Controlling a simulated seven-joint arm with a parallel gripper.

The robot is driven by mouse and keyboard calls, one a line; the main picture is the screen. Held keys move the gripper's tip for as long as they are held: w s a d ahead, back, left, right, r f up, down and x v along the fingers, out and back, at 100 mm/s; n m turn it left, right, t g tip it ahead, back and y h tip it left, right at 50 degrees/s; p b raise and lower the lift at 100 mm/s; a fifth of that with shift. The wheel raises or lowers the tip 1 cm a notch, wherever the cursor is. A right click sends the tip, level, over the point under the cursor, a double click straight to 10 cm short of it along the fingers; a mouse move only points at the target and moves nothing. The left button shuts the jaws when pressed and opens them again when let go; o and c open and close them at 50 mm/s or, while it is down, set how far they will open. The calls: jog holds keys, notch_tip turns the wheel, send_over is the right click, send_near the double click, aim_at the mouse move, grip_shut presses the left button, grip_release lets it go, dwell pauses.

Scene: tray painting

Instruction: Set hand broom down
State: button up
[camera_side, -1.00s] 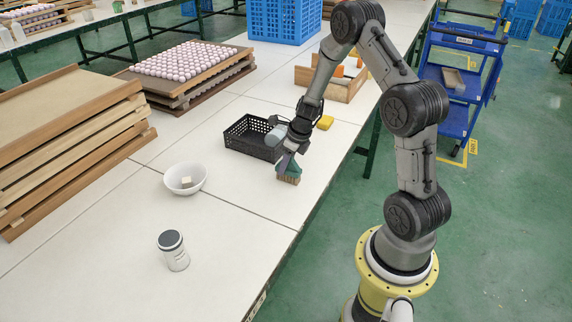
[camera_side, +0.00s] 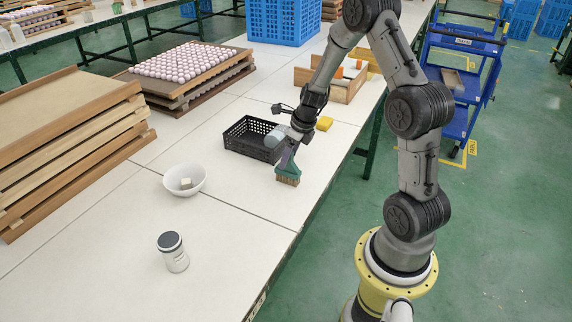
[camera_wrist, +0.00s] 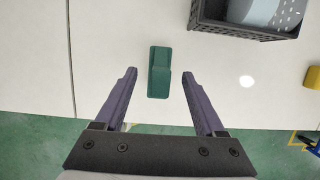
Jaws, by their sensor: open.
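The hand broom (camera_side: 288,172) stands on its bristles on the white table, near the table's front edge, with its green body upward. In the wrist view the green broom (camera_wrist: 159,72) is seen from above, ahead of and between the finger lines. My gripper (camera_wrist: 159,73) is open, with a dark finger on either side and a clear gap to the broom. In the side view my gripper (camera_side: 292,142) is just above the broom; its fingers are small and partly hidden there.
A black basket (camera_side: 252,141) with a grey-blue thing in it stands just behind the broom. A yellow block (camera_side: 324,123) lies to the right. The table between is clear.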

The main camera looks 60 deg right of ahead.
aim_at(295, 172)
jog(key=s+a+r+n, duration=0.2)
jog(key=a+r+n, duration=0.25)
jog(key=r, duration=0.35)
jog(key=s+a+r+n, duration=0.2)
jog(key=a+r+n, duration=0.2)
jog(key=r+n, duration=0.25)
jog(key=s+a+r+n+t, duration=0.1)
jog(key=s+a+r+n, duration=0.3)
jog(key=n, duration=0.8)
jog(key=s+a+r+n+t, duration=0.1)
jog(key=s+a+r+n, duration=0.3)
jog(key=s+a+n, duration=0.5)
jog(key=s+n, duration=0.3)
jog(key=n, duration=0.1)
jog(key=shift+a, duration=0.25)
